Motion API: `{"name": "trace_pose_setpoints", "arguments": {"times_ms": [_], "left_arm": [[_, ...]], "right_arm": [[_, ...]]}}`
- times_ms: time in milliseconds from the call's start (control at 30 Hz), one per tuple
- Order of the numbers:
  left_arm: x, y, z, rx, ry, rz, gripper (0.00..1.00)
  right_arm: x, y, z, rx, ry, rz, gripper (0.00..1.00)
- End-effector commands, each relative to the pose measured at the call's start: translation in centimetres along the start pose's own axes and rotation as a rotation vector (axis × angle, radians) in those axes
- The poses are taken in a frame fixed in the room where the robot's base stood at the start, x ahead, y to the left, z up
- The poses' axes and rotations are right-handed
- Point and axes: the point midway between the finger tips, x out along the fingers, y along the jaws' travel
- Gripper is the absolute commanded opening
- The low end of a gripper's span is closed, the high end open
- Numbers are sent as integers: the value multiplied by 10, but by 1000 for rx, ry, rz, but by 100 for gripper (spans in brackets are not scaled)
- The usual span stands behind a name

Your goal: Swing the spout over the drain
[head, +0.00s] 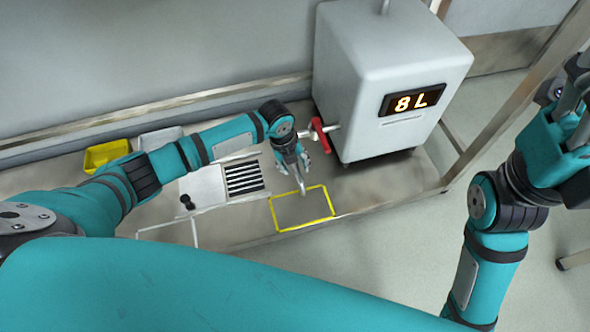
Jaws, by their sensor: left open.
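A pale grey tank (388,75) with an orange "8 L" display stands on the metal bench. From its left side a short metal pipe with a red handle (320,134) sticks out towards my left gripper. The spout itself is hard to make out, as my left gripper covers that area. A slotted black and white grille (244,178), which looks like the drain, lies left of my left gripper. My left gripper (299,174) is open, pointing down just left of the red handle; contact cannot be told. My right gripper (572,98) is raised at the right edge, partly cut off.
A yellow outlined square (303,209) is marked on the bench below my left gripper, with bare metal inside. A yellow tray (106,154) and a pale tray (160,139) sit at the back left. A small black knob (186,201) stands left of the grille. A frame post rises at right.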

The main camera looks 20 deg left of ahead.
Motion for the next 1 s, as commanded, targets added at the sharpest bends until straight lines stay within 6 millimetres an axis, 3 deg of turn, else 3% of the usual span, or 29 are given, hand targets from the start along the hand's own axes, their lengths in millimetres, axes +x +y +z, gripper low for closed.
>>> {"name": "trace_pose_setpoints", "arguments": {"times_ms": [100, 400, 733, 1000], "left_arm": [[9, 0, 0, 1, 0, 0, 42], [10, 0, 0, 1, 0, 0, 42], [10, 0, 0, 0, 0, 0, 0], [9, 0, 0, 0, 0, 1, 0]], "right_arm": [[1, -1, -1, -2, 14, -5, 53], [4, -1, -2, -2, 17, -7, 53], [4, -1, -2, -2, 18, -7, 53], [4, -1, -2, -2, 18, -7, 53]]}}
